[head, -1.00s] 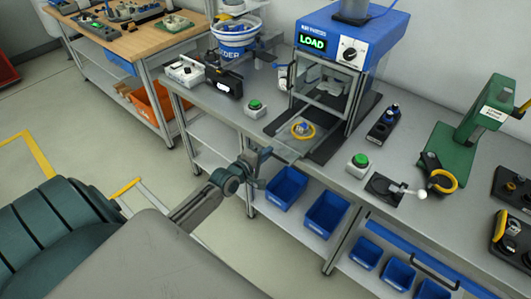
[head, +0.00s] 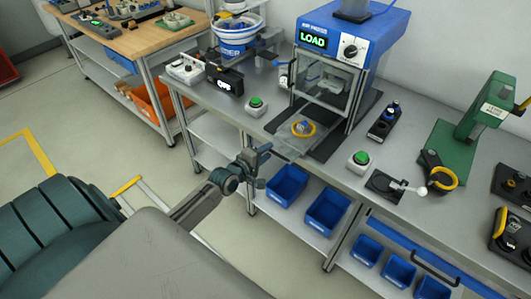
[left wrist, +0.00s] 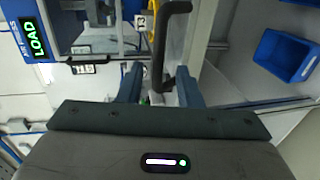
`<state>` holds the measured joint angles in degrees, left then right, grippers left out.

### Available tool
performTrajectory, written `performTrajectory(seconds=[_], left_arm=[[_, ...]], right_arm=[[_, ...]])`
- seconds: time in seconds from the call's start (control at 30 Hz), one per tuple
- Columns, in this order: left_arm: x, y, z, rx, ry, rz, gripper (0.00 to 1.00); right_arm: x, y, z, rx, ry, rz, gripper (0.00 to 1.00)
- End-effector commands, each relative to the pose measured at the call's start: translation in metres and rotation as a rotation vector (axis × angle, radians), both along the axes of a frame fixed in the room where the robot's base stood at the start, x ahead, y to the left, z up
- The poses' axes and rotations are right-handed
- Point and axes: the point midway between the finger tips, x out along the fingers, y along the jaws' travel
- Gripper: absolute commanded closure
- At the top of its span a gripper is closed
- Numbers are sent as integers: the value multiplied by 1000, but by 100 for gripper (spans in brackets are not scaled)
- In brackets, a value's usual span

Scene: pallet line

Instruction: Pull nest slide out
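The blue press (head: 345,35) stands on the grey bench with its green LOAD display lit; the display also shows in the left wrist view (left wrist: 33,38). The nest slide (head: 280,145) lies at the foot of the press, its front at the bench edge. My left gripper (head: 258,163) is just in front of the bench edge near the slide. In the left wrist view its fingers (left wrist: 160,78) are apart, with a black handle (left wrist: 166,40) ahead of and partly between them. Contact cannot be told. My right gripper is not in view.
Green buttons (head: 256,103) and (head: 361,158) flank the slide. Blue bins (head: 287,185) sit on the shelf below. A green hand press (head: 465,130) stands at right.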

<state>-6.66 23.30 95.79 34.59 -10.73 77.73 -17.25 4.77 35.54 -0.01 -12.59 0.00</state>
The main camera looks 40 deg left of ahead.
Motion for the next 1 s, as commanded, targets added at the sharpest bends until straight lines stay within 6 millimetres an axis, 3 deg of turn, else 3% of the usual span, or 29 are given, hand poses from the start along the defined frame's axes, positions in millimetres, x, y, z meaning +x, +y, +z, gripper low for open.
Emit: performTrajectory(seconds=[0.5, 0.7, 1.0], left_arm=[[-85, 6, 23, 0, 4, -1, 68], [-102, 8, 23, -1, 2, 0, 68], [-106, 8, 22, 0, 0, 0, 68]], right_arm=[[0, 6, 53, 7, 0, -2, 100], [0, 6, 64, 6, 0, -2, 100], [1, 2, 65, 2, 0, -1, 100]])
